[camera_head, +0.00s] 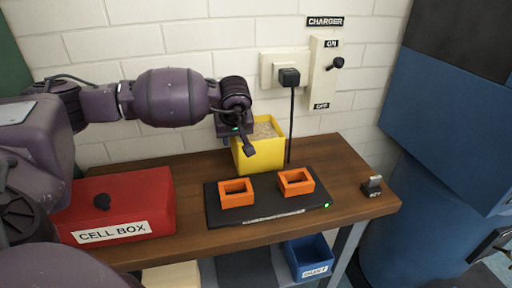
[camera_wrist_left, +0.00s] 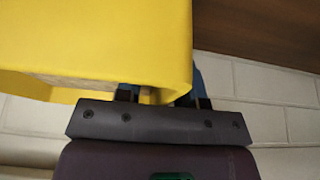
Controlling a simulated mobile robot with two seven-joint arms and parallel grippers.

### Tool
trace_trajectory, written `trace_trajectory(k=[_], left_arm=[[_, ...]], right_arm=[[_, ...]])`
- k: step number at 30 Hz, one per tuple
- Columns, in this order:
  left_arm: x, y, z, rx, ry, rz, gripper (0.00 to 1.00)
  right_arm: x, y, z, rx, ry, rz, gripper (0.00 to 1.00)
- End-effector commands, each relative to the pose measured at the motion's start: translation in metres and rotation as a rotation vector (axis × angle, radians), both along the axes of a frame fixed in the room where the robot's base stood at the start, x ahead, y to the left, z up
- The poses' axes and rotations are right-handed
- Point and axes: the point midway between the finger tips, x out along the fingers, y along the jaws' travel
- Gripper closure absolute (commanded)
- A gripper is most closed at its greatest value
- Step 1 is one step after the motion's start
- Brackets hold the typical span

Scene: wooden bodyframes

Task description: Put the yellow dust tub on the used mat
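The yellow dust tub (camera_head: 262,155) stands upright at the back of the wooden bench, against the wall side, with grainy tan dust inside. My left gripper (camera_head: 246,146) is at the tub's left rim. In the left wrist view, the tub (camera_wrist_left: 95,35) fills the upper left, and the fingers of my left gripper (camera_wrist_left: 165,97) stand on either side of its wall. I cannot tell whether they press on it. A black mat (camera_head: 221,218) lies in front of the tub. Its front label is unreadable, so I cannot tell if it is the used mat. My right gripper is not in view.
Two orange frames (camera_head: 237,193) (camera_head: 296,182) sit on the black mat. A red cell box (camera_head: 135,195) is at left, a small device (camera_head: 372,187) at right. A charger plug and cable (camera_head: 291,120) hang beside the tub. A blue bin (camera_head: 309,258) and dark surface (camera_head: 245,268) are below.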

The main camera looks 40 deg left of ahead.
Motion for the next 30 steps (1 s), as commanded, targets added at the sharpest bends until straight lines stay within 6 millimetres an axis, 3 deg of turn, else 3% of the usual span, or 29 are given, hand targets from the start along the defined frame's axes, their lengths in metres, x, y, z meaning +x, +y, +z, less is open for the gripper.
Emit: trace_trajectory(k=[3,10,25,30], left_arm=[[0.0,0.0,-0.002,0.0,0.0,0.0,0.66],[0.0,0.0,-0.001,0.0,0.0,0.0,1.0],[0.001,0.0,0.001,-0.001,-0.004,0.0,1.0],[-0.001,-0.003,0.011,0.0,-0.005,-0.001,1.0]], right_arm=[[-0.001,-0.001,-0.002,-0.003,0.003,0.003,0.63],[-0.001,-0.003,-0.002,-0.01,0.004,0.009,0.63],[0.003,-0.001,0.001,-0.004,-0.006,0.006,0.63],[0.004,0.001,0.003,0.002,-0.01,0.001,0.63]])
